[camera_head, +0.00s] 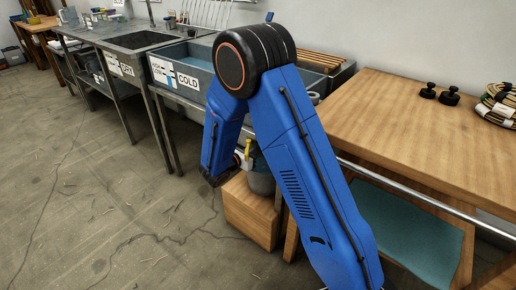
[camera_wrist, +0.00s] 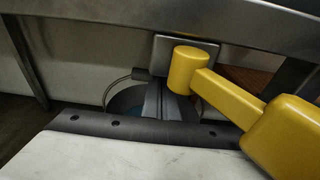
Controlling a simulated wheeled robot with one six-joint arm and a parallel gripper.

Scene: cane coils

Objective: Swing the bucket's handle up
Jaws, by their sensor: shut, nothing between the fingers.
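The bucket (camera_head: 262,183) is a grey round vessel on a wooden box, partly hidden behind my arm in the head view. In the wrist view its bluish inside (camera_wrist: 124,101) shows beyond my gripper. A thin curved wire, apparently its handle (camera_wrist: 107,88), rises at the left to a dark piece near the gripper. My gripper (camera_wrist: 163,100) is shut and empty, over or close to the bucket. I cannot tell whether it touches the handle. The far side of the bucket is hidden.
A yellow lever-like part (camera_wrist: 210,85) fills the wrist view's right; I cannot tell what it belongs to. The wooden box (camera_head: 249,210) stands beside a wooden table (camera_head: 400,115) with a metal rail. Sinks (camera_head: 182,80) line the wall. The floor at left is clear.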

